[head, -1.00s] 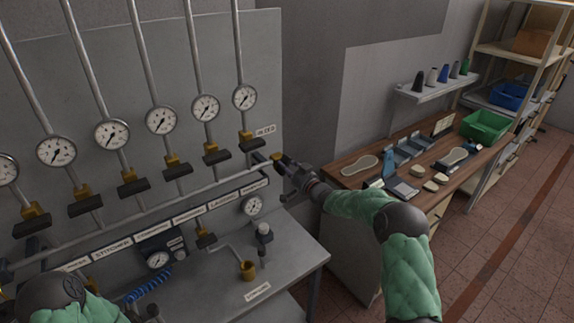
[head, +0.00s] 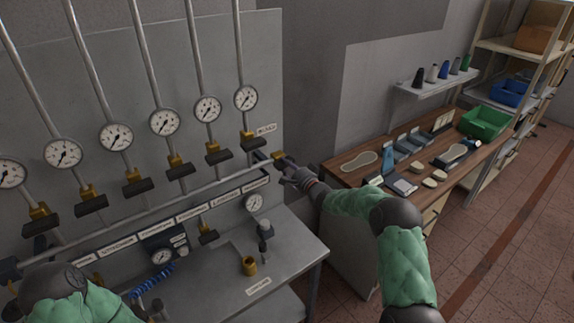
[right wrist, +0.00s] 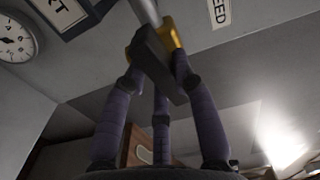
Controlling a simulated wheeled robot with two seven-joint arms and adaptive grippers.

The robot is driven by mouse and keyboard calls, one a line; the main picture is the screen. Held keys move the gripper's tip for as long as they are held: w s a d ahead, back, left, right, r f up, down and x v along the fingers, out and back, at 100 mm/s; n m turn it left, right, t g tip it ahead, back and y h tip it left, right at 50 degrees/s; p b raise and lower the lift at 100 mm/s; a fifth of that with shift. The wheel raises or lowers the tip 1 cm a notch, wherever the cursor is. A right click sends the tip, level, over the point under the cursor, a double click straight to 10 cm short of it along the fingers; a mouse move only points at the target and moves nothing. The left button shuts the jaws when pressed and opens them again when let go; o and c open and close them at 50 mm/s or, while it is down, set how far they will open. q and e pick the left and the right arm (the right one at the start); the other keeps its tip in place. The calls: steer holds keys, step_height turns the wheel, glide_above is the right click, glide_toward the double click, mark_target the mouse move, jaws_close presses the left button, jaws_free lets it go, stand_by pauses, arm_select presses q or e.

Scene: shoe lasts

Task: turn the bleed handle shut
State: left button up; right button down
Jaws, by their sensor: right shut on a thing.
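The bleed valve shows as a small yellow body (head: 278,156) at the right end of the horizontal pipe, below the BLEED label (head: 266,129). My right gripper (head: 287,166) is at this valve. In the right wrist view its purple-grey fingers are closed around the dark bleed handle (right wrist: 157,62), next to the yellow valve body (right wrist: 170,32) and the pipe. The fingers hide part of the handle, and its exact angle is hard to tell in the head view. My left forearm shows at lower left; its gripper is out of view.
Several gauges and dark-handled yellow valves line the grey panel (head: 200,60) on the left. Below is a grey bench (head: 290,252) with a brass cup (head: 249,266). A wooden workbench (head: 345,152) stands to the right.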

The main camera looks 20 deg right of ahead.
steer(key=shift+m, duration=0.7)
steer(key=shift+f, duration=0.1)
steer(key=c, duration=1)
jaws_free()
steer(key=shift+s, duration=0.1)
steer(key=v, duration=1.2)
